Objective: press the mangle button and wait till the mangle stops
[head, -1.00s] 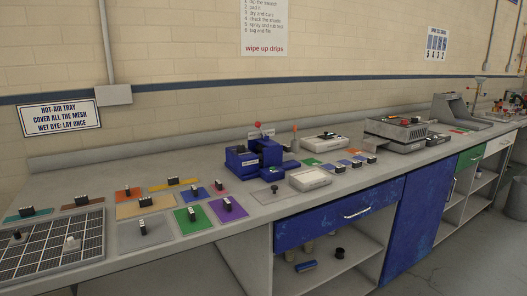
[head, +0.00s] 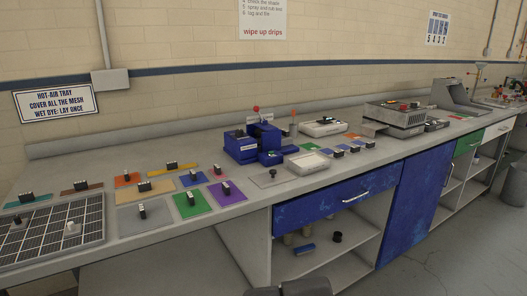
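A blue machine (head: 240,147), which looks like the mangle, stands on the bench near the middle of the head view. It has a taller block behind and a small pale label on its front. A red ball-shaped knob (head: 256,109) stands above it. I cannot tell which part is the mangle button, or whether the rollers are turning. My gripper is not in view. Only a dark grey rounded part, probably of my own arm, shows at the bottom edge, well below and apart from the machine.
Coloured cloth swatches (head: 188,205) with dark clips lie to the left of the machine, beside a gridded mesh tray (head: 45,240). Open shelves and a blue drawer (head: 335,205) are below.

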